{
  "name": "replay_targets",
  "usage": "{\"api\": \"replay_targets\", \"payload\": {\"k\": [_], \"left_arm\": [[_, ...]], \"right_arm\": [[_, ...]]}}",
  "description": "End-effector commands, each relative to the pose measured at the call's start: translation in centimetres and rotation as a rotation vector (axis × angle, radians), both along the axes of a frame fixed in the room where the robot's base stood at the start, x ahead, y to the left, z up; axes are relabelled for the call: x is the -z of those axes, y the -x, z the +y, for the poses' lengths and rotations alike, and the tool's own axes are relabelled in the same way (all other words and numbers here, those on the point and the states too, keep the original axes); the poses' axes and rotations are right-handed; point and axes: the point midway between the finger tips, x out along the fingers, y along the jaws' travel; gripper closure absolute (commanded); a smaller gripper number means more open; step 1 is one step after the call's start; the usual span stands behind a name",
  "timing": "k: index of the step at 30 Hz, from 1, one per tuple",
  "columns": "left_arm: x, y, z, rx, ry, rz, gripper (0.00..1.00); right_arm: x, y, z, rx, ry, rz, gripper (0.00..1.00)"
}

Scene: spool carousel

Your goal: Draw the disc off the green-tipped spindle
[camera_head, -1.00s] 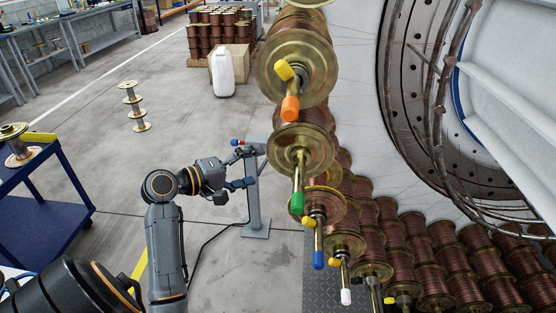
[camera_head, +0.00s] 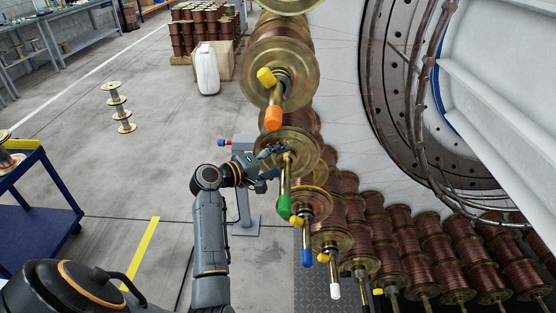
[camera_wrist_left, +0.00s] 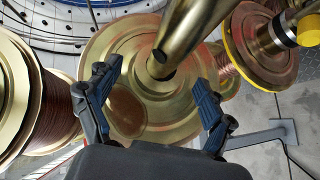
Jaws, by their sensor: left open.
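The green-tipped spindle (camera_head: 284,206) points toward me and down, and its bare shaft runs back to a round brass disc (camera_head: 313,150) at the face of a copper spool. My left gripper (camera_head: 272,158) is beside the shaft, close in front of the disc, and covers part of it. In the left wrist view the open fingers (camera_wrist_left: 158,76) stand on either side of the shaft (camera_wrist_left: 185,35), with the brass disc (camera_wrist_left: 110,50) filling the view behind them. I cannot tell whether a finger touches the disc. My right gripper is not in view.
The blue-tipped (camera_head: 307,257) and white-tipped (camera_head: 335,290) spindles are close below. A grey post (camera_head: 246,205) stands behind my arm. A blue cart (camera_head: 35,210) is at left; open floor lies between.

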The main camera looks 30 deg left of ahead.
Motion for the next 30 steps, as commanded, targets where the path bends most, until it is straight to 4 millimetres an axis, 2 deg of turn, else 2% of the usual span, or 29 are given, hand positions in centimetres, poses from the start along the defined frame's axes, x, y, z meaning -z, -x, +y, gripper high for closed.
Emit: {"api": "replay_targets", "payload": {"k": [4, 15, 16, 20, 30], "left_arm": [[0.0, 0.0, 0.0, 0.0, 0.0, 0.0, 0.2], [0.0, 0.0, 0.0, 0.0, 0.0, 0.0, 0.96], [0.0, 0.0, 0.0, 0.0, 0.0, 0.001, 1.0], [-0.3, 0.1, 0.0, -0.001, -0.001, -0.004, 1.0], [-0.3, 2.0, -1.2, 0.0, 0.0, 0.0, 1.0]], "right_arm": [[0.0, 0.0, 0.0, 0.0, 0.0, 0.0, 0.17], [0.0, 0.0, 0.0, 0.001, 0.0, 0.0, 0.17], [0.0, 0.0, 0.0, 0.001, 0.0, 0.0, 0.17], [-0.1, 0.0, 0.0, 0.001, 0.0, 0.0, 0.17], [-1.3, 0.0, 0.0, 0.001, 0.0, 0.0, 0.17]]}}
